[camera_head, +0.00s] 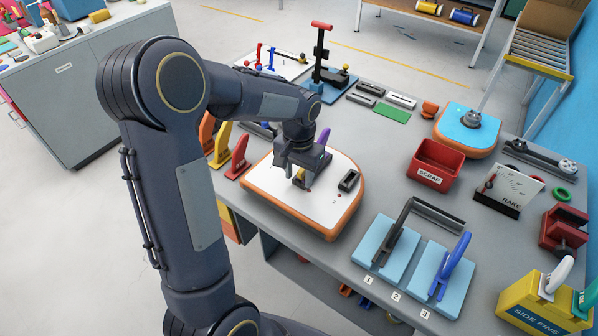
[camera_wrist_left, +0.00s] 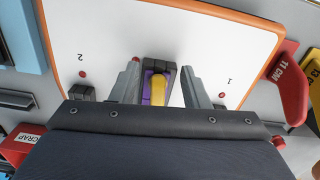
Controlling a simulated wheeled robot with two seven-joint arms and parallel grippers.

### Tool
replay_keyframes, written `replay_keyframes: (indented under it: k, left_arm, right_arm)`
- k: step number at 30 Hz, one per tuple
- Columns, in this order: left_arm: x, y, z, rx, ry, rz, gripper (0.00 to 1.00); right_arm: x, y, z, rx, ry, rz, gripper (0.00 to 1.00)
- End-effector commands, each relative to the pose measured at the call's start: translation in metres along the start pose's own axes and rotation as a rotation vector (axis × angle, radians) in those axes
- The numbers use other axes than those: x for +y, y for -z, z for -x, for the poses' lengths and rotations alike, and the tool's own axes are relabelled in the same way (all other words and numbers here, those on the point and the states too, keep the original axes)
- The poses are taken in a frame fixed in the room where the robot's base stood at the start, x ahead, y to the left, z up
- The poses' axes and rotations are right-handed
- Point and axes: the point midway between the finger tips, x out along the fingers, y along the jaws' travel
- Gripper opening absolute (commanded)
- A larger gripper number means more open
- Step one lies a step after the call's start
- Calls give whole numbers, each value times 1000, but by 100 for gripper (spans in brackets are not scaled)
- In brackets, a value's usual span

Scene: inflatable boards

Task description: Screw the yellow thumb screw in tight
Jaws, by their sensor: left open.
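The yellow thumb screw (camera_wrist_left: 158,88) shows in the left wrist view, between the two fingers of my left gripper (camera_wrist_left: 160,82). The fingers stand apart with a gap on both sides of it. A dark fin box with purple (camera_wrist_left: 147,76) lies around it on the white board with an orange rim (camera_wrist_left: 215,45). In the head view my left gripper (camera_head: 300,178) reaches down over the white board (camera_head: 262,182), and a purple fin (camera_head: 323,140) stands up behind it. The gripper hides most of the screw there. My right gripper is not in view.
A black box (camera_head: 348,181) sits on the board's right part. A red scrap bin (camera_head: 435,164) stands to the right. Orange, yellow and red fins (camera_head: 238,158) stand at the left. Blue pads (camera_head: 386,248) with dark and blue fins lie in front.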

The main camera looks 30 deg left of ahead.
Motion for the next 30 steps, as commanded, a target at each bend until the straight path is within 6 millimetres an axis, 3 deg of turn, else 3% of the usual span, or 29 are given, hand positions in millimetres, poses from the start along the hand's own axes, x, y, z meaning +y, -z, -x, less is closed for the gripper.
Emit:
replay_keyframes:
  k: [7,19,27,30]
  left_arm:
    - [0,2,9,7,0,1,42]
    - [0,2,70,5,0,-1,42]
    - [0,0,79,3,-2,0,42]
    - [1,-10,86,24,-23,7,42]
  right_arm:
    - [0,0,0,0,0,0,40]
    - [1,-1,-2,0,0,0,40]
    - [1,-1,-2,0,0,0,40]
    - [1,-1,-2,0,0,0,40]
